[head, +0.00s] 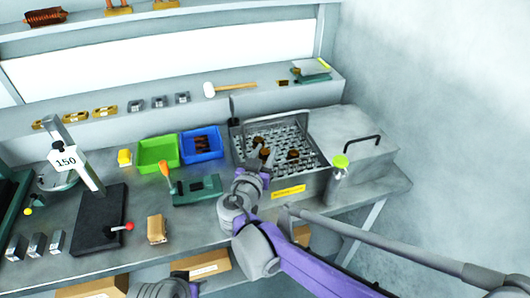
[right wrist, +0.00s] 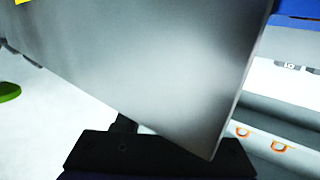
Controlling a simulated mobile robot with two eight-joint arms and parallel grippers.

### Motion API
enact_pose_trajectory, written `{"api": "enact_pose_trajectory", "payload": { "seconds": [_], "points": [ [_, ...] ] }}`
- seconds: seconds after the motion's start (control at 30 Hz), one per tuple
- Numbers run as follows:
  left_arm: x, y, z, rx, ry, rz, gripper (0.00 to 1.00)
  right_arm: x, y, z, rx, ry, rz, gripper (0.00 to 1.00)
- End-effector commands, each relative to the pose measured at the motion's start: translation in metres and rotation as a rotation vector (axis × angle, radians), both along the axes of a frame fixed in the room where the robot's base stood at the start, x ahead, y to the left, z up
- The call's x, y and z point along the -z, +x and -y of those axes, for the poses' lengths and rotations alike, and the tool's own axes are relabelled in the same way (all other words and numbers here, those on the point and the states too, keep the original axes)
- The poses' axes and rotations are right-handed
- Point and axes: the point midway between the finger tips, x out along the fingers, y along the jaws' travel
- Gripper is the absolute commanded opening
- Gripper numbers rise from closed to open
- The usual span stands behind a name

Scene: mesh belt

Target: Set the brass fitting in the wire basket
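The wire basket appears to be the grey mesh-bottomed container (head: 308,184) with a yellow label on its front. Several brown or brass-coloured pieces (head: 293,155) are in it; I cannot tell which is the brass fitting. The right wrist view is mostly filled by a close grey surface that hides the fingertips. My left gripper is outside the head view; only part of that arm shows at the bottom.
A green bin (head: 158,153) and a blue bin (head: 202,145) stand left of the container. A green tool with an orange handle (head: 196,190) lies in front of them. A grey lidded box (head: 352,145) and a green-capped bottle (head: 339,175) stand to the right.

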Motion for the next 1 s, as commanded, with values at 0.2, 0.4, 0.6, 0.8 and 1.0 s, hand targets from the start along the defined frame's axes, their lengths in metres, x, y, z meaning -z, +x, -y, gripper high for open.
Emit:
{"api": "enact_pose_trajectory", "payload": {
  "seconds": [0.2,0.4,0.6,0.8,1.0],
  "points": [
    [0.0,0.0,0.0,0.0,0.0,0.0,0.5,0.007,-0.003,0.001,0.004,0.017,-0.012,0.69],
    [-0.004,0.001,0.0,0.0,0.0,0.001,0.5,-0.006,-0.019,-0.005,-0.001,0.018,-0.013,0.69],
    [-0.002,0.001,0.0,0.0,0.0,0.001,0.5,-0.014,-0.062,-0.018,-0.003,0.015,-0.011,0.69],
    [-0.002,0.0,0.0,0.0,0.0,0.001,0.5,-0.02,-0.098,-0.027,-0.002,0.014,-0.011,0.69],
    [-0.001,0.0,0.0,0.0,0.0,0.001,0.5,-0.023,-0.114,-0.031,0.001,0.013,-0.01,0.69]
  ]
}}
